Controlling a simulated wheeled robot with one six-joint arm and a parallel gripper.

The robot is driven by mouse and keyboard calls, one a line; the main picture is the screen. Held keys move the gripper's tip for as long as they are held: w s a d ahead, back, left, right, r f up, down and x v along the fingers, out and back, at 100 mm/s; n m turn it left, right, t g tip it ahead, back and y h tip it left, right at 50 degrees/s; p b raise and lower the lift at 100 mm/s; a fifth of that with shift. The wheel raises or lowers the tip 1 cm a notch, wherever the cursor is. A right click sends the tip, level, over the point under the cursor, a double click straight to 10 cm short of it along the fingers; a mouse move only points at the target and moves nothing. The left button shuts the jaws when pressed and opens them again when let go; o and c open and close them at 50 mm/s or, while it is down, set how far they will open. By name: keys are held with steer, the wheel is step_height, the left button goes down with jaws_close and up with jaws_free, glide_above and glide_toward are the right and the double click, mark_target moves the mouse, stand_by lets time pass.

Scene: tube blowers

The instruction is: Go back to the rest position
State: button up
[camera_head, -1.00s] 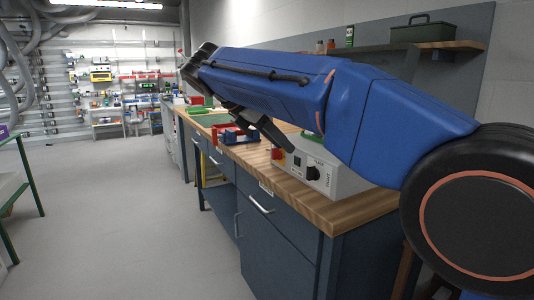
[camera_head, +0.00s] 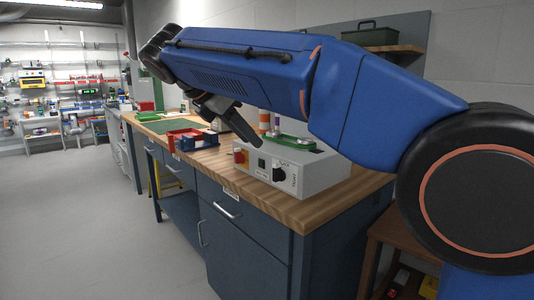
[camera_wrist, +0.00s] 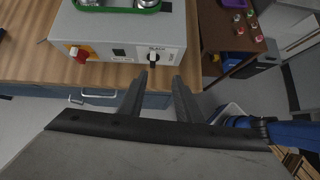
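My gripper (camera_wrist: 159,76) shows in the wrist view as two dark fingers with a clear gap between them, open and empty. The fingertips appear in front of the bench's front edge, below the control box (camera_wrist: 105,49). In the head view, my blue arm stretches across the top of the picture above the bench, and my gripper (camera_head: 248,136) hangs under its far end, partly hidden by the arm. The grey control box (camera_head: 312,173) with a red button and a black knob sits on the bench nearby. I cannot tell the exact distance between them.
The wooden-topped workbench (camera_head: 290,210) has dark drawers below. Red and blue bins (camera_head: 192,138) and a green mat (camera_head: 172,126) lie farther along it. A small brown table (camera_head: 385,232) stands at the right end. Open floor (camera_head: 90,220) lies to the left.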

steer(key=s+d+f+m+g+y, duration=0.15)
steer(key=d+f+m, duration=0.25)
steer(key=d, duration=0.6)
steer(key=s+d+f+m+y, duration=0.1)
steer(key=s+d+f+m, duration=0.2)
steer(key=d, duration=0.6)
steer(key=s+d+f+m+g+y, duration=0.1)
steer(key=s+d+f+m, duration=0.25)
steer(key=d, duration=0.65)
steer(key=s+d+f+m+y, duration=0.1)
steer(key=s+d+f+m, duration=0.2)
steer(key=s+f+m, duration=0.2)
steer(key=s+d+f+m+t, duration=0.1)
steer(key=s+d+f+m, duration=0.3)
steer(key=s+f, duration=0.3)
steer(key=s+d+f+m+y, duration=0.1)
steer(key=s+d+f+m, duration=0.3)
steer(key=f, duration=0.6)
steer(key=s+m, duration=0.2)
steer(key=shift+s+d+m+y, duration=0.2)
steer(key=shift+m+y, duration=0.15)
